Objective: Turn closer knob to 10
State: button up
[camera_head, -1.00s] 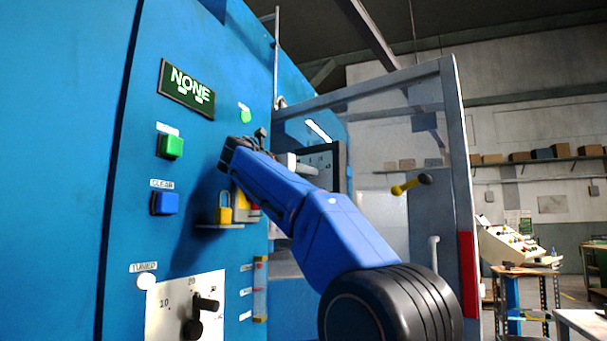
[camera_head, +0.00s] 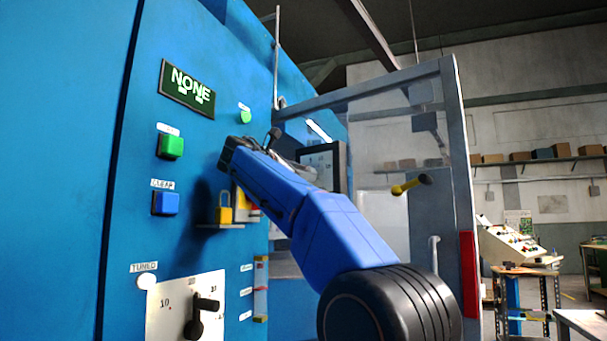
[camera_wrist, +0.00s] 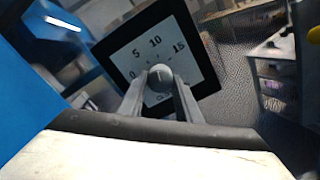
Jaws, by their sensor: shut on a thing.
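In the wrist view my gripper (camera_wrist: 160,92) is shut on a round grey knob (camera_wrist: 160,75), one finger on each side. The knob sits in front of a white dial plate (camera_wrist: 177,30) with a black frame, marked 0, 5, 10 and 15. The plate looks tilted in this view. I cannot read for sure which number the knob points to. In the head view the plate (camera_head: 327,160) shows partly behind my blue arm, and the knob and fingertips are hidden.
Another dial plate with a black lever knob (camera_head: 203,315) is at the lower left of the blue machine. A padlock (camera_head: 223,210) stands on a small ledge. A clear framed door (camera_head: 458,160) with a yellow handle (camera_head: 404,187) stands open at right.

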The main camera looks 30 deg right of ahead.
jog(key=shift+m, duration=0.6)
jog(key=o, duration=1.1)
jog(key=shift+c, duration=0.2)
jog(key=shift+a, duration=0.1)
jog(key=v, duration=0.7)
jog(key=shift+a, duration=0.15)
jog(key=shift+s+f, duration=0.1)
